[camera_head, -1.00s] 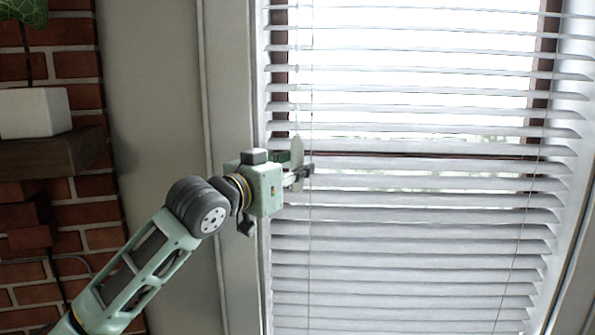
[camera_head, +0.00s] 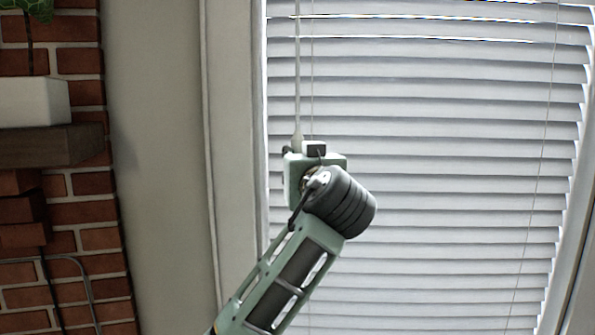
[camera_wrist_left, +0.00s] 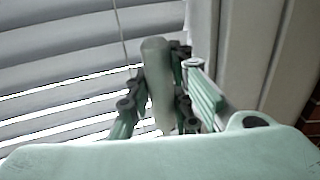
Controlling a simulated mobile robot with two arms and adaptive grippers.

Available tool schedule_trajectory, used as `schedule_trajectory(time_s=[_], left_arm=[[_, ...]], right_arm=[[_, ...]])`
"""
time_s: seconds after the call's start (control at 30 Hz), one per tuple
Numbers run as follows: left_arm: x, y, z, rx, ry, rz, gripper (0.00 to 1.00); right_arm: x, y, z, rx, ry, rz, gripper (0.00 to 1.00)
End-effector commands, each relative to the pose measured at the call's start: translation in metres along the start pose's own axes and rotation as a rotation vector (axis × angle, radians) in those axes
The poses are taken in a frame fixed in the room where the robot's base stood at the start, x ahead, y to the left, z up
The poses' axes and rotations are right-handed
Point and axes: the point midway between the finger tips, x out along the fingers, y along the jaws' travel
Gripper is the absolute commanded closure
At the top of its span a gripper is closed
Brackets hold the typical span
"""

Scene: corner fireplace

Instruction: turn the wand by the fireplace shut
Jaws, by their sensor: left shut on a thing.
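The wand (camera_head: 297,70) is a thin pale rod hanging upright in front of the left side of the blinds (camera_head: 420,150). Its thicker lower end (camera_wrist_left: 158,80) stands between my left gripper's fingers in the left wrist view. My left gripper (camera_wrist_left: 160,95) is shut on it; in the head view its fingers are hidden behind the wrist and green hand. The slats now look mostly closed, with little bright light between them except near the top in the head view. My right gripper is in neither view.
A thin cord (camera_head: 312,60) hangs close beside the wand. The window frame (camera_head: 235,150) and plain wall (camera_head: 155,150) lie to the left. Farther left are the brick fireplace (camera_head: 85,207) and its mantel (camera_head: 50,145) with a white block (camera_head: 33,102) on it.

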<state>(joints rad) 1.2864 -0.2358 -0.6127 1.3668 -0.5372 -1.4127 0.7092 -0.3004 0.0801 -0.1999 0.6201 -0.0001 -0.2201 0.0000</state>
Motion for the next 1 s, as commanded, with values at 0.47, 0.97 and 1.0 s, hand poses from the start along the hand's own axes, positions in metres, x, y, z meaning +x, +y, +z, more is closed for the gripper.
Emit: schedule_trajectory(time_s=[0.47,0.97,1.0], left_arm=[[0.0006,0.0005,0.0032,0.003,-0.008,-0.182,1.00],[0.0011,-0.0001,0.0042,0.002,-0.010,-0.192,0.78],[0.0011,-0.0001,0.0039,0.002,-0.009,-0.193,0.75]], right_arm=[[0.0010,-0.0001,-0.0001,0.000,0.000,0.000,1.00],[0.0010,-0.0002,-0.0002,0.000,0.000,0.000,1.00],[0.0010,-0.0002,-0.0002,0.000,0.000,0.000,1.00]])
